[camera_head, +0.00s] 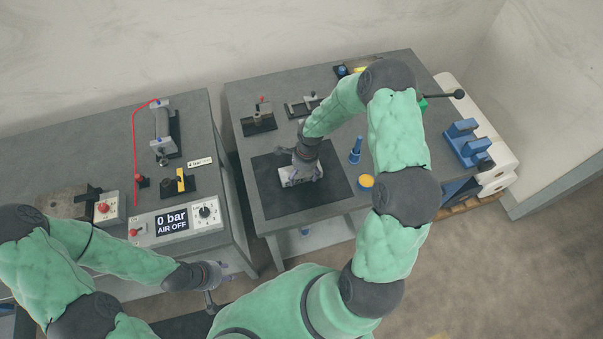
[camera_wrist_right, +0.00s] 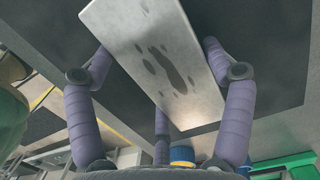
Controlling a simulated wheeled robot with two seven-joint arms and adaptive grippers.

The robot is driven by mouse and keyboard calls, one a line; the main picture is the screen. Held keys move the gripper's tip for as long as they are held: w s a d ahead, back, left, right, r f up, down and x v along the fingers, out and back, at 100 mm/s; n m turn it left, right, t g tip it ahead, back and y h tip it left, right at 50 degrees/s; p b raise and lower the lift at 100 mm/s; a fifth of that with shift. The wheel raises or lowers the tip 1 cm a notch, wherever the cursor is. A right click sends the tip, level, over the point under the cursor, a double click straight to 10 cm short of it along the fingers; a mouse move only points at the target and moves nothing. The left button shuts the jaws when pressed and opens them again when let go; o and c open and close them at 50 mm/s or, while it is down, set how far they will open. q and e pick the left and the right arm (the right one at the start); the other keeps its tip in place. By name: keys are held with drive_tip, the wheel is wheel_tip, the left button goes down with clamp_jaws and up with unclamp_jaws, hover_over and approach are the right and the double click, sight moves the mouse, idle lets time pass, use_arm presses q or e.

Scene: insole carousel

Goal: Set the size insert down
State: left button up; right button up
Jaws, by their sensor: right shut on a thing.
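The size insert (camera_head: 301,177) is a pale grey metal block with dark oblong marks on its face. It is at the black mat (camera_head: 268,197) on the right table. My right gripper (camera_head: 300,171) points down and is shut on it. In the right wrist view the insert (camera_wrist_right: 150,50) sits tilted between the fingers (camera_wrist_right: 158,52), with the mat (camera_wrist_right: 270,50) behind it. I cannot tell whether it touches the mat. My left gripper (camera_head: 212,282) is empty, with its fingers spread, in front of the left table.
A blue peg (camera_head: 355,150) and a yellow-topped round piece (camera_head: 366,181) stand right of the mat. Small fixtures (camera_head: 259,119) line the back. Blue holders (camera_head: 466,142) are at the far right. The left table has a pressure panel (camera_head: 175,222) reading 0 bar, AIR OFF.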

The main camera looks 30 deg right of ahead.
drive_tip(key=o, duration=1.6)
drive_tip(key=r, duration=0.4)
drive_tip(key=d+r, duration=0.1)
drive_tip(key=r, duration=0.7)
drive_tip(key=shift+s+d+p, duration=0.15)
drive_tip(key=shift+s+p, duration=0.1)
drive_tip(key=shift+p, duration=0.05)
